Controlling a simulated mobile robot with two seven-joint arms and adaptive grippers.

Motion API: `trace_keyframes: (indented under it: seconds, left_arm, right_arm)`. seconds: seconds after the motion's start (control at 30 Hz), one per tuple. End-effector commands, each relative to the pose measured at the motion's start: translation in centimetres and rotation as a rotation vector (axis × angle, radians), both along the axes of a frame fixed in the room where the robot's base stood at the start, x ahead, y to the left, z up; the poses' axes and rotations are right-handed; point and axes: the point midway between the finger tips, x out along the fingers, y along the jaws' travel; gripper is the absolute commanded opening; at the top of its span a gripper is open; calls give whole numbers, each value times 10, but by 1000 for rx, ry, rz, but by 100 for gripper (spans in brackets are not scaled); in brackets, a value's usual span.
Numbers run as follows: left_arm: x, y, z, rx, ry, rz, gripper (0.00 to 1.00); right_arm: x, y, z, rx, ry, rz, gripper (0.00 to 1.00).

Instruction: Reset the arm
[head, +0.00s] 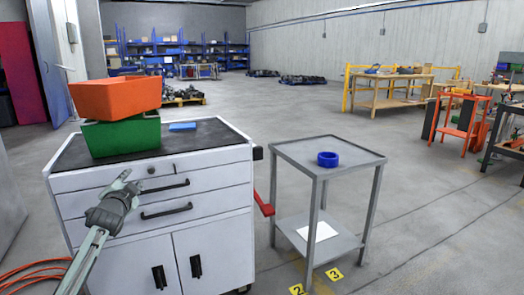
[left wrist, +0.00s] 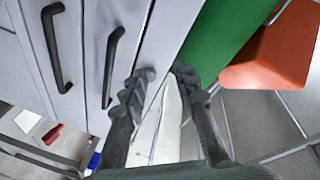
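My left gripper (head: 128,184) is raised in front of the top drawer of the white cabinet (head: 215,205), to the left of its handles. In the left wrist view its two dark ridged fingers (left wrist: 163,76) stand apart. A pale tapered surface shows between and behind them, and I cannot tell what it is. I see nothing clearly held. My right gripper is in neither view. No screw jack can be made out.
On the cabinet's dark top an orange bin (head: 118,97) sits on a green bin (head: 122,137), beside a flat blue object (head: 182,127). A grey cart (head: 300,155) to the right carries a blue ring (head: 327,159). Open floor lies beyond.

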Motion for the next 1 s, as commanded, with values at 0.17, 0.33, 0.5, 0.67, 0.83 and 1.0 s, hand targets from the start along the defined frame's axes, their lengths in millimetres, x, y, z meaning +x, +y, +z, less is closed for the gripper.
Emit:
trace_keyframes:
  seconds: [0.17, 0.33, 0.5, 0.67, 0.83, 1.0]
  left_arm:
    - [-23, 17, -71, -401, 209, 179, 29]
    - [-58, 14, -134, -642, 367, 329, 29]
    - [-95, -3, -197, -636, 451, 332, 29]
    - [-146, -23, -265, -638, 551, 341, 29]
    - [-233, -50, -350, -647, 694, 359, 29]
    - [-339, -77, -421, -661, 843, 385, 29]
  right_arm:
    - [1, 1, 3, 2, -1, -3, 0]
    - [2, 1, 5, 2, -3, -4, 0]
    - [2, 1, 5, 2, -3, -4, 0]
    - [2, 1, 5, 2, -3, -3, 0]
    - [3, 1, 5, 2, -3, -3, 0]
    - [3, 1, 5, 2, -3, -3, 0]
